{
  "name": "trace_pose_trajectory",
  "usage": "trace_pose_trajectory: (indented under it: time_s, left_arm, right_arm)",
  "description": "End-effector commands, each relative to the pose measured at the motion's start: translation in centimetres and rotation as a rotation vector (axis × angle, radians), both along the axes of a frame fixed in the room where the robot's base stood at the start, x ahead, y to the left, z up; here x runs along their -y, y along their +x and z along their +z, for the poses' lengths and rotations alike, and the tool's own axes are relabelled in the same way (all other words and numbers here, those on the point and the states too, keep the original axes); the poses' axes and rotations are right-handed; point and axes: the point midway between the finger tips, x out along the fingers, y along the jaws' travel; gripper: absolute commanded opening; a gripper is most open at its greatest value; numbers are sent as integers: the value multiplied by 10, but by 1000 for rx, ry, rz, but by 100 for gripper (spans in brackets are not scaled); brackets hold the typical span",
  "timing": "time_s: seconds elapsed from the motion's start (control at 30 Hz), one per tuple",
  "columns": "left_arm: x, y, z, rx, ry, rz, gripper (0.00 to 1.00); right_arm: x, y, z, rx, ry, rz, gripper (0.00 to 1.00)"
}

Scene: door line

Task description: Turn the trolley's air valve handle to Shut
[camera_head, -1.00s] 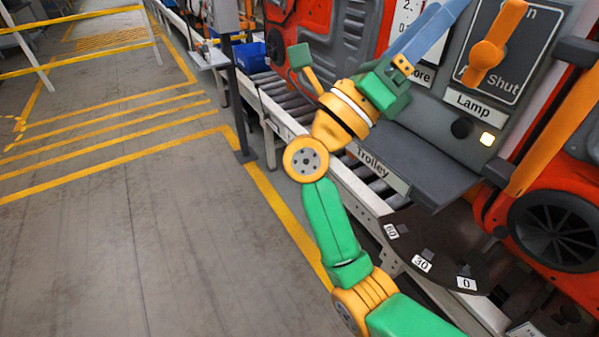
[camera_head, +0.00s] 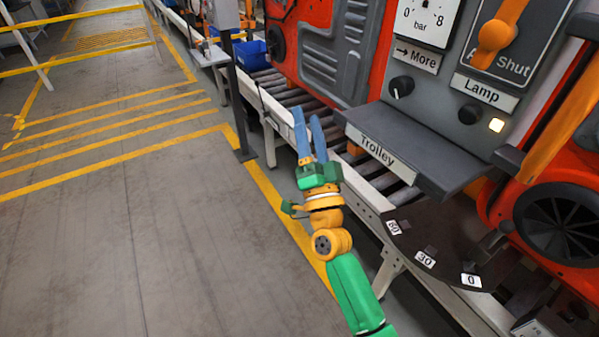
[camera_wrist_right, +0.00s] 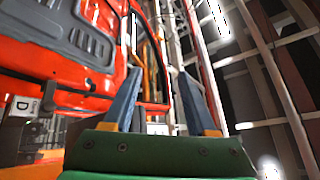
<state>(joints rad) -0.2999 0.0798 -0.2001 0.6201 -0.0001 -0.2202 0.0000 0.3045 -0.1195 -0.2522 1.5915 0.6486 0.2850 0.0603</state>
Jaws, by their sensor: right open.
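The air valve handle (camera_head: 497,38) is an orange bar on a dark plate (camera_head: 540,42) at the top right of the head view. It slants from upper right to lower left, and its upper end is cut off by the frame. The plate's word "Shut" shows to the right of its lower end. My right gripper (camera_head: 308,116) is open and empty, well left of and below the handle, beside the roller conveyor. Its blue fingers also show in the right wrist view (camera_wrist_right: 159,76), apart with nothing between them. My left gripper is not in view.
A grey ledge marked Trolley (camera_head: 430,150) juts out below the panel. A black knob (camera_head: 401,87), a lit lamp (camera_head: 496,125) and a bar gauge (camera_head: 428,18) are on the panel. An orange bar (camera_head: 560,115) slants at the right. The floor at left is clear.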

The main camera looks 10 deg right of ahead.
Motion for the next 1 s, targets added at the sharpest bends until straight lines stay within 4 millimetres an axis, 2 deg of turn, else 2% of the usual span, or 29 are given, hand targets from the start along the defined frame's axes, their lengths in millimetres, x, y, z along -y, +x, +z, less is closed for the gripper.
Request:
trace_pose_trajectory:
  time_s: [0.03,0.2,0.4,0.6,1.0]
  left_arm:
    - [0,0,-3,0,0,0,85]
    - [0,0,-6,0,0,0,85]
    - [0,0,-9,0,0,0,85]
    - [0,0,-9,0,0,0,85]
    - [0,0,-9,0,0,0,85]
  right_arm:
    - [-2,2,-15,-33,-25,3,57]
    - [-10,5,-61,-145,-119,21,57]
    - [-15,4,-101,-243,-196,40,57]
    - [-16,3,-114,-277,-222,46,57]
    - [-16,3,-116,-281,-226,47,57]
